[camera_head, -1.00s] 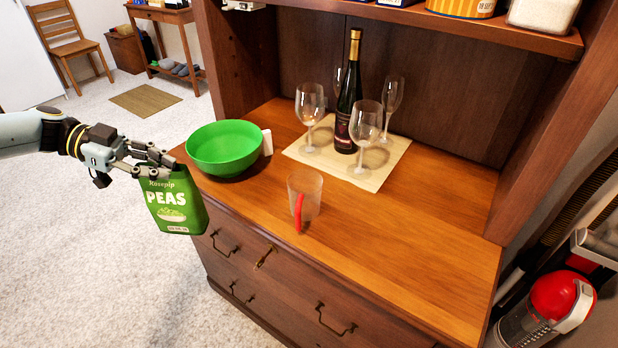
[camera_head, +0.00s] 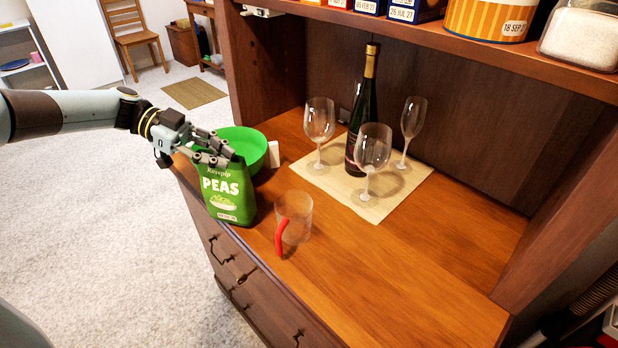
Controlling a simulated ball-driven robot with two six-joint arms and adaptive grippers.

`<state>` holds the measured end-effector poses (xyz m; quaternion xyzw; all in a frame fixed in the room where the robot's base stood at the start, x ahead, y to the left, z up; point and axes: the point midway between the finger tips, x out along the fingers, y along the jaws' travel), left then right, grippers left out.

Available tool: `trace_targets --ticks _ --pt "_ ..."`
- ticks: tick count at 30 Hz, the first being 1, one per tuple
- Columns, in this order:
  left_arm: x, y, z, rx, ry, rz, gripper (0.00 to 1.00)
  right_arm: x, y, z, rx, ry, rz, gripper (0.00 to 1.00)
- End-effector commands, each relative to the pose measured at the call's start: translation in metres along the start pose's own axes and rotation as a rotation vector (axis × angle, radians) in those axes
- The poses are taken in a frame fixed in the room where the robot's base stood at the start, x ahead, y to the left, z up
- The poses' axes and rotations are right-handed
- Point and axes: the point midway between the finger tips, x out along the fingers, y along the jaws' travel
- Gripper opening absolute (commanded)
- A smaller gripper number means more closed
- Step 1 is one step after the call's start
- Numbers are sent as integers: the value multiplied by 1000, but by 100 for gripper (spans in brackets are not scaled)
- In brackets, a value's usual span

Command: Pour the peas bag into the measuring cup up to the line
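The green peas bag (camera_head: 227,192) is upright in my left gripper (camera_head: 218,157), which is shut on its top edge. The bag is at the front left edge of the hutch counter, in front of the green bowl; I cannot tell whether it touches the counter. The clear measuring cup (camera_head: 296,213) with a red handle stands on the counter just right of the bag. It looks empty, and its line is too small to make out. My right gripper is not in view.
The green bowl (camera_head: 246,146) stands behind the bag, with a white object (camera_head: 273,155) beside it. A dark bottle (camera_head: 362,125) and several glasses stand on a woven mat (camera_head: 400,194). A shelf with boxes and tins hangs above. The counter's right side is clear.

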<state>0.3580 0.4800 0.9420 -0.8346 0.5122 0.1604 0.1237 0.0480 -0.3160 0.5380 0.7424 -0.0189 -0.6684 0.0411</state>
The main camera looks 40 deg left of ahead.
Motion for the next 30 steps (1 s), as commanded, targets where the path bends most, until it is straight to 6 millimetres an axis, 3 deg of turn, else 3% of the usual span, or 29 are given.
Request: trace_targets --ticks 11,30 --pt "9 0 -15 3 -119 7 0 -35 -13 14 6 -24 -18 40" --pt "40 -1 -29 8 -422 17 0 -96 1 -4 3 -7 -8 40"
